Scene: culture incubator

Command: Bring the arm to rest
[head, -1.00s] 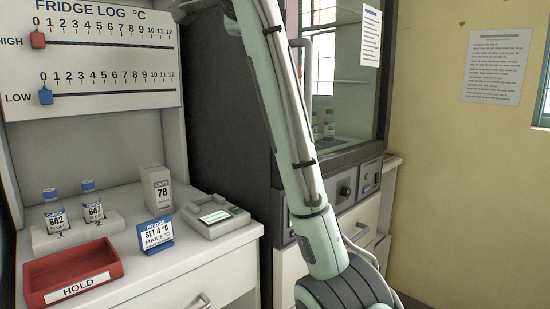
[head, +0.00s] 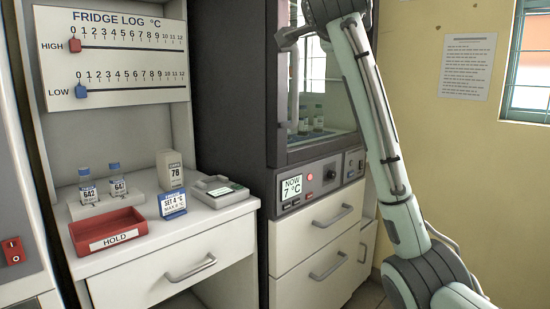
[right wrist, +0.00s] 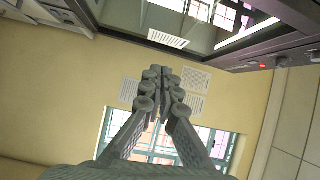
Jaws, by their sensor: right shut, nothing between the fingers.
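My right arm (head: 375,110) rises from the lower right of the head view and bends at the top edge, in front of the right side of the glass-doored fridge (head: 325,95). My right gripper (right wrist: 160,90) shows in the right wrist view with its fingers together and nothing between them. Beyond it are the yellow wall and a window. In the head view the right fingers cannot be made out. My left gripper is in neither view.
A counter (head: 215,235) holds a red HOLD tray (head: 105,240), two blue-capped vials (head: 88,185) in a white rack, a box marked 78 (head: 170,170), a blue sign (head: 173,204) and a small device (head: 219,190). The fridge display (head: 292,187) reads 7 °C. A window (head: 528,70) is at right.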

